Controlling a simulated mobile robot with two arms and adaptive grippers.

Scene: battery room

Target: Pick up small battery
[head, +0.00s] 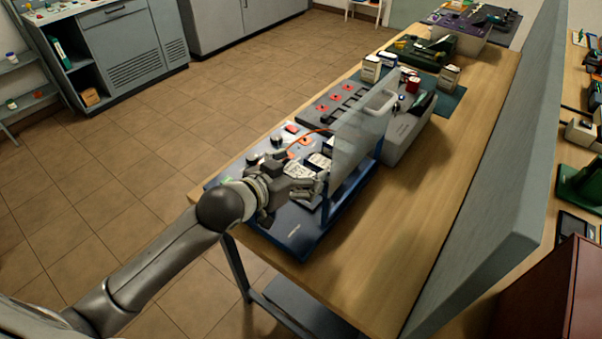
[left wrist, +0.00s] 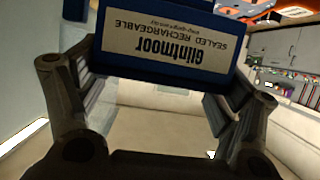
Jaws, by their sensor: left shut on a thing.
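My left gripper (head: 304,187) reaches in from the left over the front part of a dark blue test board (head: 290,232) on the bench. In the left wrist view the gripper is shut on a small blue battery (left wrist: 165,48) with a white label reading "Glintmoor, sealed rechargeable". One finger is on each side of the battery. In the head view the gripper's fingers largely hide it, and I cannot tell whether it touches the board. My right gripper is not in view.
A clear upright panel (head: 358,130) stands close right of the gripper. Behind it is a grey case (head: 406,135) with a handle. Knobs and red parts lie on the board. A tall grey partition (head: 490,190) bounds the bench (head: 425,215) on the right; the wood before it is bare.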

